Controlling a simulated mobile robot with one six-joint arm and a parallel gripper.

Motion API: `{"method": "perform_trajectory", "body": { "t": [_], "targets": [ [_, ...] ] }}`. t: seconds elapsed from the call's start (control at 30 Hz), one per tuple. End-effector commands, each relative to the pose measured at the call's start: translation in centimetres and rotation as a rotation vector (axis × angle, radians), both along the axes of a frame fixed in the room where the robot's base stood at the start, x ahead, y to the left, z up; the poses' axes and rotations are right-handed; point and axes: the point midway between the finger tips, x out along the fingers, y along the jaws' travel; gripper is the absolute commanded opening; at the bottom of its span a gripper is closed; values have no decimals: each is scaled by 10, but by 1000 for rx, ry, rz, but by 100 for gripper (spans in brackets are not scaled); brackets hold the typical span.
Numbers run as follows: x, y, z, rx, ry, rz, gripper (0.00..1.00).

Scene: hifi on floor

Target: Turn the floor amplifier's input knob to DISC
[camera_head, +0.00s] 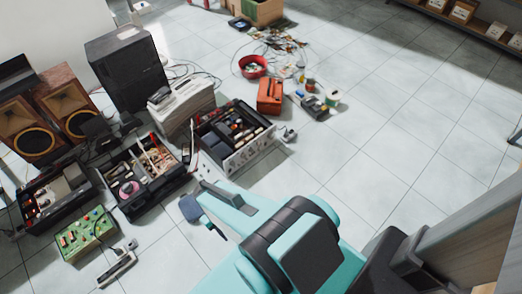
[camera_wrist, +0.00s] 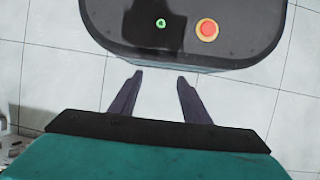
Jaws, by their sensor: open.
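The floor amplifier appears to be the open-topped unit with a pale front panel (camera_head: 252,154) near the middle of the head view. Small dark controls dot that panel. The input knob and the DISC mark are too small to make out, so its setting cannot be told. My arm reaches up from the bottom, just in front of the amplifier, and its end is hard to separate there. In the wrist view my gripper (camera_wrist: 159,77) is open, with two dark fingers apart and nothing between them. The amplifier is not recognisable in the wrist view.
Left of the amplifier are another open unit (camera_head: 128,184), a green circuit board (camera_head: 85,236) and wooden speakers (camera_head: 67,110). A pale stack (camera_head: 183,106) and a black tower (camera_head: 127,65) stand behind. An orange-red box (camera_head: 270,95) sits beyond. Tiled floor at right is clear.

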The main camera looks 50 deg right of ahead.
Motion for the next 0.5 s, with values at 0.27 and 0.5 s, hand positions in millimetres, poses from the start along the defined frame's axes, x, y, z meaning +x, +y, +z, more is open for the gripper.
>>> {"method": "perform_trajectory", "body": {
  "t": [0.27,0.5],
  "targets": [
    [76,-77,-77,-117,-263,-94,43],
    [141,-156,-123,-221,-518,-156,43]
  ]
}}
